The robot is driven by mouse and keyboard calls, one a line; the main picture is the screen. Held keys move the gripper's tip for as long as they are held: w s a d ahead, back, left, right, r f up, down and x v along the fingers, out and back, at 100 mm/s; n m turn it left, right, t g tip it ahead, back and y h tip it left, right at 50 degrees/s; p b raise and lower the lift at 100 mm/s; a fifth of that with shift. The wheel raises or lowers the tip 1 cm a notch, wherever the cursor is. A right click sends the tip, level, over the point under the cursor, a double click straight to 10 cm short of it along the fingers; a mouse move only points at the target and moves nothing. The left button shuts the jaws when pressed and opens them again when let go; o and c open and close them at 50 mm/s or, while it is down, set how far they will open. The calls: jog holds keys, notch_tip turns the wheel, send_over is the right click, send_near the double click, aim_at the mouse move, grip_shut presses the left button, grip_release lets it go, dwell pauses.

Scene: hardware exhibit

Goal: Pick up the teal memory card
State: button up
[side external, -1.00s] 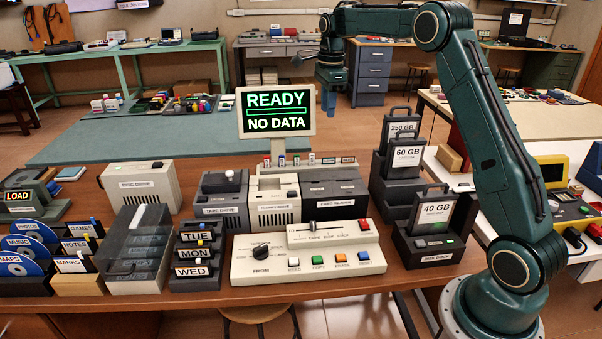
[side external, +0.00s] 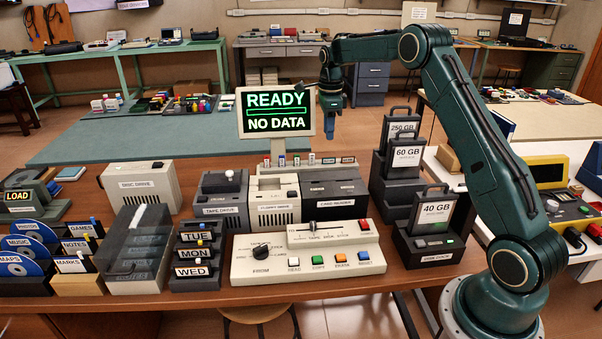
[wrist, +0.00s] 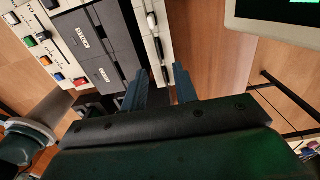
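I cannot make out a teal memory card for certain. A row of small sticks and labelled cards stands on the pale rack (side external: 262,170) behind the drives; the cards at its right end are too small for me to tell their colours. My gripper (side external: 330,132) hangs pointing down, above and behind the right part of that row, just right of the monitor. In the wrist view my gripper's two fingers (wrist: 158,72) are apart with nothing seen between them. They lie over the rack end, where a white stick and dark slots show.
The monitor (side external: 275,112) reading "READY / NO DATA" stands close left of my gripper. The card reader (side external: 335,196) sits in front of the row. Black drive docks (side external: 393,185) with upright handles stand to the right. A control console (side external: 305,255) is at the front.

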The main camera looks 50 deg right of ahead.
aim_at(329, 162)
jog(key=shift+f, duration=1.8)
jog(key=shift+f, duration=0.1)
jog(key=shift+s+f, duration=0.1)
jog(key=shift+f, duration=2.4)
grip_shut()
